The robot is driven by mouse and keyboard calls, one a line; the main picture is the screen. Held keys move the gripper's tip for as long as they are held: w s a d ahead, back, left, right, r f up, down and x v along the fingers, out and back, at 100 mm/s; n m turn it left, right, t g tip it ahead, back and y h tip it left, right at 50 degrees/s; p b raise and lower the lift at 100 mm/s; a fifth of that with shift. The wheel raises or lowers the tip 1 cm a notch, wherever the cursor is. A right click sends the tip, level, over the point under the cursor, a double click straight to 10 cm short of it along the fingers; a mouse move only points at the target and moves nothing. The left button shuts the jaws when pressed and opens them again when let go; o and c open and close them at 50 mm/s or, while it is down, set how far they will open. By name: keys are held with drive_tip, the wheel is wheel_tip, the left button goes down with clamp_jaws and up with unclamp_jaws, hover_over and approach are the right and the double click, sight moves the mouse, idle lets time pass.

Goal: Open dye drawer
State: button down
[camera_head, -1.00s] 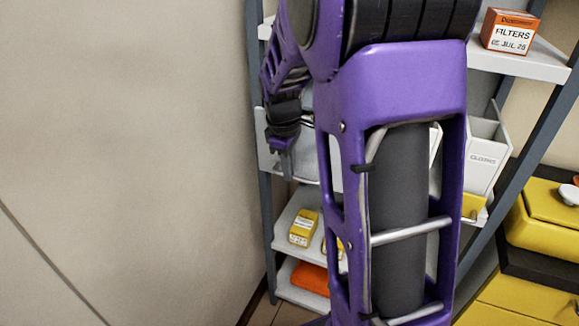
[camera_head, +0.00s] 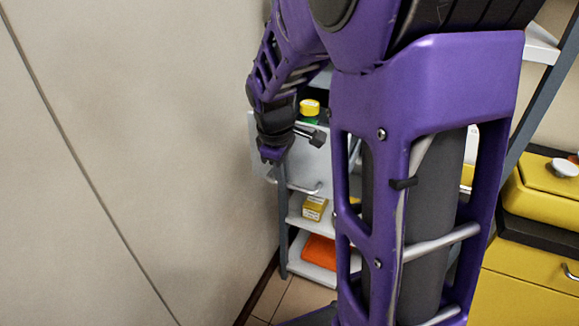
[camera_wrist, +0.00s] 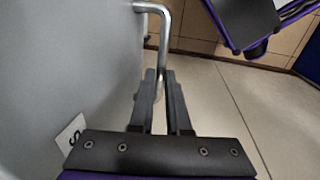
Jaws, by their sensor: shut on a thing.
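The dye drawer (camera_head: 312,165) is a light grey box in the grey shelf unit. It stands out from the shelf, and its front bears a metal bar handle (camera_head: 303,188). A yellow-capped green bottle (camera_head: 310,108) shows at its open top. My gripper (camera_head: 272,160) is at the drawer front's left side. In the wrist view, my gripper (camera_wrist: 160,78) is shut on the metal handle (camera_wrist: 164,38). The grey drawer front (camera_wrist: 60,60) fills the left, with part of a white label showing. My arm hides much of the drawer's right side.
Below the drawer, a yellow box (camera_head: 314,208) and an orange item (camera_head: 319,251) sit on lower shelves. A bare wall (camera_head: 130,160) is close on the left. Yellow cabinets (camera_head: 530,290) stand at the right. Open floor (camera_wrist: 235,100) shows in the wrist view.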

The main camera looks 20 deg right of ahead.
drive_tip(key=s+a, duration=0.5)
drive_tip(key=shift+s+a, duration=0.15)
drive_tip(key=shift+a, duration=0.05)
drive_tip(key=c, duration=0.9)
unclamp_jaws()
